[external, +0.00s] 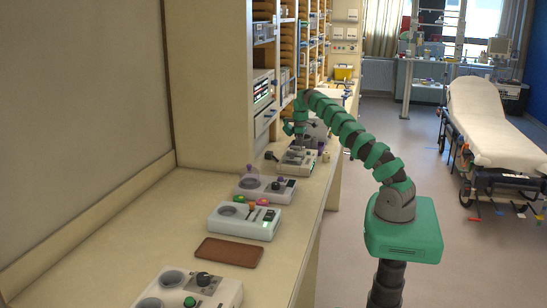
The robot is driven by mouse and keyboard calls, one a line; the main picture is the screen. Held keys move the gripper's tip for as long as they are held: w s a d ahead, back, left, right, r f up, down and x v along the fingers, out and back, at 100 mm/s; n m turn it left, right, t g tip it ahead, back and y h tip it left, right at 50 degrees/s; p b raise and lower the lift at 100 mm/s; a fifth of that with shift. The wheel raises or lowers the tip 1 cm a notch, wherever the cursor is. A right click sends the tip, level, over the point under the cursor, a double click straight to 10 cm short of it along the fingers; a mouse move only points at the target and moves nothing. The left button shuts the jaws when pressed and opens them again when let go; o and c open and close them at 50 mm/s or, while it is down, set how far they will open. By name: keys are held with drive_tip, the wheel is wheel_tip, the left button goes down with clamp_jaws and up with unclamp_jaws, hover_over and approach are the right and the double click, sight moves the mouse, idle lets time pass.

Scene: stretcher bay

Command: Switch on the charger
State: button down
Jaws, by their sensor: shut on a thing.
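Several pale units with round wells and controls stand in a row along the counter, and I cannot tell from labels which is the charger. My gripper (299,143) points down at the far unit (297,164), above its top face. It is shut on a small part there, which is too small and covered to make out.
A brown mat (231,252) lies on the counter (150,215) between the two nearest units. Shelves (268,60) rise behind my gripper. A small pale item (326,157) stands right of the far unit. A stretcher (490,125) stands across open floor.

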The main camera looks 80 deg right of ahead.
drive_tip(key=c, duration=1.3)
unclamp_jaws()
drive_tip(key=shift+r, duration=0.1)
drive_tip(key=r+p, duration=0.2)
drive_tip(key=r, duration=0.2)
drive_tip(key=r+p, duration=0.2)
drive_tip(key=r, duration=0.3)
drive_tip(key=r+p, duration=0.2)
drive_tip(key=r, duration=0.2)
drive_tip(key=shift+w+r+p, duration=0.3)
drive_tip(key=shift+w, duration=0.05)
